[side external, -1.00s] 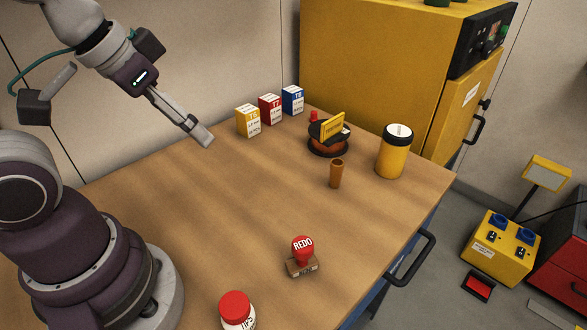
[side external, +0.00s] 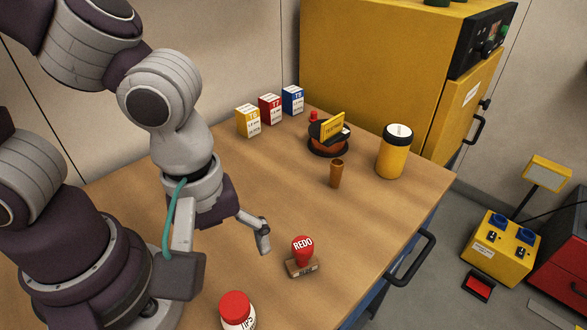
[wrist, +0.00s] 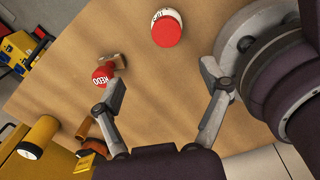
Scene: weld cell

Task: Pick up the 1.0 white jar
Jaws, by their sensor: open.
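A white jar with a red lid (side external: 236,308) stands upright on the wooden table near the front. Part of its dark lettering shows; I cannot read "1.0" on it. In the wrist view the jar (wrist: 166,29) is beyond my fingertips, roughly in line with the space between them. My gripper (wrist: 162,74) is open, with nothing between its fingers. In the side view my gripper (side external: 263,242) hangs above the table, behind the jar and left of the red stamp; only part of its fingers shows.
A red REDO stamp (side external: 303,254) on a wooden block stands close to the gripper. A brown cup (side external: 336,174), a yellow canister (side external: 392,157), a dark round holder with a yellow label (side external: 329,138) and small boxes (side external: 270,109) are farther back. The table middle is clear.

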